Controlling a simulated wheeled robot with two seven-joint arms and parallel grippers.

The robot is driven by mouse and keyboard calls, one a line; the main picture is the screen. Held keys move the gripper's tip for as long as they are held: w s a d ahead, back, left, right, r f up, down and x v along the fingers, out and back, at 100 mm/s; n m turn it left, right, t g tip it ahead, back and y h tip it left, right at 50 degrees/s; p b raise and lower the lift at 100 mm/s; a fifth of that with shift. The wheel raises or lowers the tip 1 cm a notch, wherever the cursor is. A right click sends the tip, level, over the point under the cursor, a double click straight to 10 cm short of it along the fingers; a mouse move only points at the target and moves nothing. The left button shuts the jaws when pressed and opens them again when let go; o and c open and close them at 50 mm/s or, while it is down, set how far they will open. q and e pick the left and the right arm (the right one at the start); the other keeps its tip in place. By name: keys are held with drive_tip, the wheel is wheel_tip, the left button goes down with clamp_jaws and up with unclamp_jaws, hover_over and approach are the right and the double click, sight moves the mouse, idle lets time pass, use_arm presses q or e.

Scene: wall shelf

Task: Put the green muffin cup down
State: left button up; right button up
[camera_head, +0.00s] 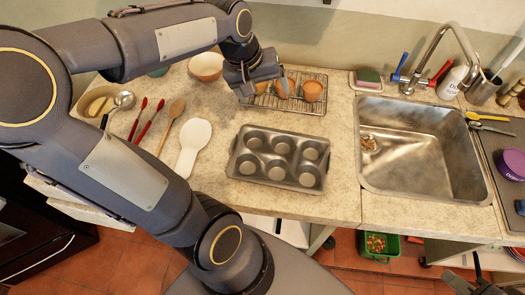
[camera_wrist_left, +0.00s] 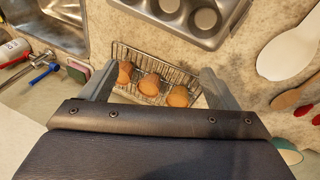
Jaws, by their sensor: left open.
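Three brown-orange muffins stand on the wire cooling rack (camera_head: 322,80) at the back of the counter: a right one (camera_head: 312,91), a middle one (camera_head: 282,88) and a left one partly behind my gripper. In the left wrist view they are in a row (camera_wrist_left: 149,84) between the fingers. I cannot make out any green on their cups. My left gripper (camera_head: 262,84) is open over the rack's left part, with nothing held that I can see. My right gripper (camera_head: 468,280) is only partly in view at the bottom right corner; its fingers are unclear.
A metal muffin tin (camera_head: 233,168) with light discs in its hollows lies in front of the rack. A white spoon rest (camera_head: 191,148), utensils and bowls are to the left. The sink (camera_head: 420,150) and faucet are to the right. Bare counter separates tin and sink.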

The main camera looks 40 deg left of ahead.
use_arm(q)
drive_tip(key=s+d+f+m+t+h, duration=0.1)
drive_tip(key=s+d+f+m+h, duration=0.1)
drive_tip(key=s+d+m, duration=0.4)
drive_tip(key=s+d, duration=0.4)
drive_tip(key=s, duration=0.3)
drive_tip(key=shift+s+d+t, duration=0.2)
drive_tip(key=shift+s+t, duration=0.1)
drive_tip(key=shift+t, duration=0.1)
